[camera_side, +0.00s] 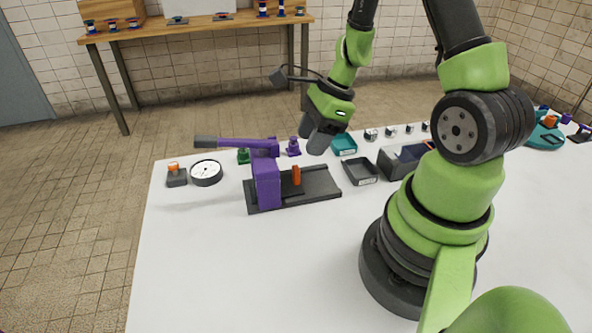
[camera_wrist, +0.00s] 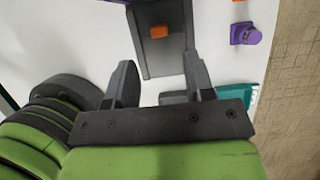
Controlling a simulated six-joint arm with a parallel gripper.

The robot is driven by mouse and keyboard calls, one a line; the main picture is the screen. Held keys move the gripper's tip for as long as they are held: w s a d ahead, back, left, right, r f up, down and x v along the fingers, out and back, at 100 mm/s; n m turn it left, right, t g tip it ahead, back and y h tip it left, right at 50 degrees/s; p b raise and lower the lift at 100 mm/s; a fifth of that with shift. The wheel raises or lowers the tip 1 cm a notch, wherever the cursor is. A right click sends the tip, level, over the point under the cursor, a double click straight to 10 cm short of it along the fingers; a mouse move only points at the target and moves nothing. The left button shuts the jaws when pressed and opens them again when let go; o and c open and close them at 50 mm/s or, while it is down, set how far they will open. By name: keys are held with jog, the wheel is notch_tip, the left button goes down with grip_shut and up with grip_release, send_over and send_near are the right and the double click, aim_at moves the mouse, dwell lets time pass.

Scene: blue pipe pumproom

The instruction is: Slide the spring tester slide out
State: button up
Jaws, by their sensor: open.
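The spring tester in the side view has a purple column (camera_side: 266,181), a purple lever with a dark grip (camera_side: 206,141) pointing left, and a dark flat base (camera_side: 322,184). An orange upright piece (camera_side: 296,175) stands on the slide area of the base, right of the column. In the wrist view the orange piece (camera_wrist: 159,32) sits on the dark base (camera_wrist: 163,63), beyond my fingers. My gripper (camera_side: 319,137) hangs above and behind the base's right end, apart from it. In the wrist view my gripper (camera_wrist: 160,82) has its two fingers spread with nothing between them.
A round dial gauge (camera_side: 206,172) lies left of the tester. A dark tray (camera_side: 360,171), a teal tray (camera_side: 344,145) and a dark divided bin (camera_side: 402,160) stand to the right. A small purple part (camera_side: 293,146) stands behind. The white table (camera_side: 240,265) is clear in front.

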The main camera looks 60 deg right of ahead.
aim_at(298, 167)
jog(key=shift+x, duration=4.25)
jog(key=shift+c, duration=0.5)
